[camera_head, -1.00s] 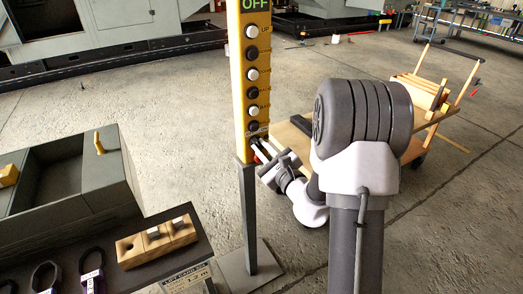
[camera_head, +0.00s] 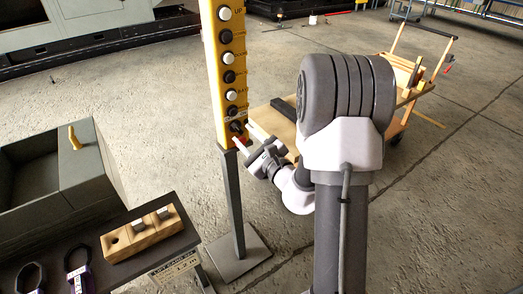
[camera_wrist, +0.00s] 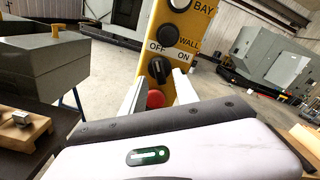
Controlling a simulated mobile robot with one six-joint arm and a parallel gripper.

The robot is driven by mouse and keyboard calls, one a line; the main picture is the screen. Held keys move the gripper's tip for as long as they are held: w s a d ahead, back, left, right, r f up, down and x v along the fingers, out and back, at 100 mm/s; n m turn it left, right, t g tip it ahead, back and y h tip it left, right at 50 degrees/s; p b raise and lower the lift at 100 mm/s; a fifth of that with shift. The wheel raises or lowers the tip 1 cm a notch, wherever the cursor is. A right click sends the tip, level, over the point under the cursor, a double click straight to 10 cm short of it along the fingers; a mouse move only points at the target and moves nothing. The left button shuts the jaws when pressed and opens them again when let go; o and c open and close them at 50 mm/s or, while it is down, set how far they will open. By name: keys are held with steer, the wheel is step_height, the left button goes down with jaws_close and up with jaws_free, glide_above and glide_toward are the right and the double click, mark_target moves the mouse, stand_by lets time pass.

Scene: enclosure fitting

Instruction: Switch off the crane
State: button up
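The yellow crane control box (camera_head: 213,60) stands on a grey post and carries a column of black and white buttons. In the wrist view the box (camera_wrist: 171,50) has a black rotary knob (camera_wrist: 159,70) under the labels OFF, at left, and ON, at right. I cannot tell which label the knob points to. A red button (camera_wrist: 155,98) sits below the knob, partly hidden by my wrist. My gripper (camera_head: 249,136) is open at the box's lower end. Its fingers (camera_wrist: 158,92) stand apart on either side of the red button, just below the knob. Contact is unclear.
A dark bench (camera_head: 155,255) with a wooden block (camera_head: 141,234) is at lower left, beside a grey open-topped box (camera_head: 85,185). The post's base plate (camera_head: 238,262) lies on the floor. A wooden cart (camera_head: 272,118) stands behind my arm.

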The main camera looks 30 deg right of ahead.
steer(key=s+p, duration=1.1)
steer(key=s, duration=0.4)
steer(key=shift+d, duration=0.25)
